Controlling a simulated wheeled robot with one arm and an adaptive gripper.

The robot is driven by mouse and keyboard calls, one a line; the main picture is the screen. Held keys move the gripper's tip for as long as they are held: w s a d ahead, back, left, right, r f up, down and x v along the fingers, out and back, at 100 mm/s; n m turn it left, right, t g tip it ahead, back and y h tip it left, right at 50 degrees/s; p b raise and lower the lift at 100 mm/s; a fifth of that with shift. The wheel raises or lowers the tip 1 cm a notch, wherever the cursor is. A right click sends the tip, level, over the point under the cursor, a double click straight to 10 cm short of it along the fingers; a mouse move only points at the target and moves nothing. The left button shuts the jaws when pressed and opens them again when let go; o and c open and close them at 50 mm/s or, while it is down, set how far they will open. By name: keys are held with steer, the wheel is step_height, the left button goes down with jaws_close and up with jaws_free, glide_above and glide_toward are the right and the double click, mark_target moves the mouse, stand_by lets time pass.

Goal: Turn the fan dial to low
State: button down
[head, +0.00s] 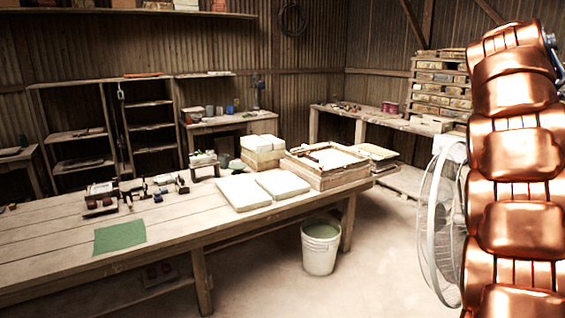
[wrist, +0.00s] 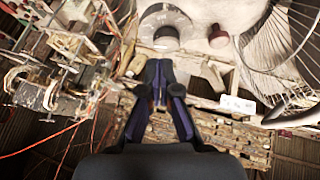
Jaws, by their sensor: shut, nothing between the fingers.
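The fan (head: 436,225) stands at the right of the head view, its wire cage partly hidden behind my copper-coloured arm. In the wrist view, part of a wire cage (wrist: 282,45) fills the upper right. A round dial (wrist: 165,24) with a dark reddish face and a pale ring lies at the top middle of the wrist view, on a pale surface. A small dark red knob (wrist: 218,36) sits to its right; I cannot read any setting marks. My gripper (wrist: 159,92) is shut and empty, pointing up the picture below the dial, apparently apart from it.
A long wooden table (head: 60,265) with a green mat (head: 120,235), pale tiles (head: 245,192) and a wooden frame (head: 325,175) stands at the left and middle. A white bucket (head: 320,250) is on the floor. Loose wires and metal clutter (wrist: 60,75) crowd the wrist view's left.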

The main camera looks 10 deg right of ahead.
steer(key=shift+s+d+f+b, duration=0.15)
steer(key=shift+s+f+b, duration=0.1)
steer(key=shift+f+b, duration=0.6)
steer(key=shift+s+d+f+b, duration=0.15)
steer(key=shift+s+f+b, duration=0.3)
steer(key=shift+f, duration=0.6)
steer(key=shift+s+d+f+b, duration=0.1)
steer(key=shift+d+f+b, duration=0.05)
steer(key=shift+f+b, duration=0.75)
steer(key=shift+w+d+p, duration=0.1)
steer(key=shift+d+p, duration=0.1)
steer(key=shift+p, duration=0.1)
steer(key=shift+w+a+f, duration=0.15)
steer(key=shift+w+f, duration=0.05)
steer(key=shift+w, duration=0.15)
steer(key=shift+a, duration=0.1)
steer(key=shift+s+a, duration=0.15)
steer(key=shift+a, duration=0.15)
step_height(320, 180, up, 6)
steer(key=w+p, duration=0.1)
steer(key=p, duration=0.3)
steer(key=shift+w+a+p, duration=0.3)
steer(key=shift+a, duration=0.15)
steer(key=shift+f, duration=0.15)
